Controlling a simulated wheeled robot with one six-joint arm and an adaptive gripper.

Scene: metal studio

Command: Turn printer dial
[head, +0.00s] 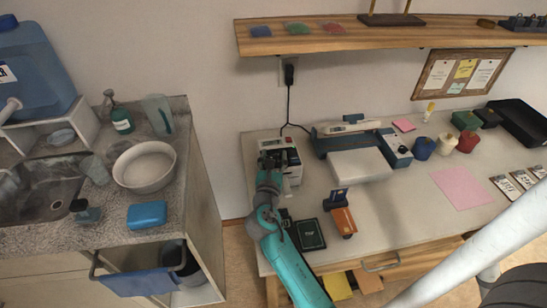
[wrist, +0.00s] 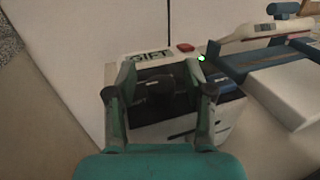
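The printer (head: 283,148) is a small white and dark box on the desk's left end. In the wrist view the printer (wrist: 150,133) shows a dark front, a printed label on top, a red button and a lit green light. A dark round dial (wrist: 157,88) sits on its dark front. My gripper (wrist: 160,74) is open, with one finger on each side of the dial and visible gaps between. I cannot tell how deep the fingertips reach. In the head view my gripper (head: 268,165) is at the printer's front and hides the dial.
A blue and white machine (head: 360,165) stands to the printer's right. A dark green box (head: 310,234) and an orange-brown item (head: 343,222) lie in front. A power cable (head: 288,105) hangs behind the printer. A wooden shelf (head: 380,37) is above.

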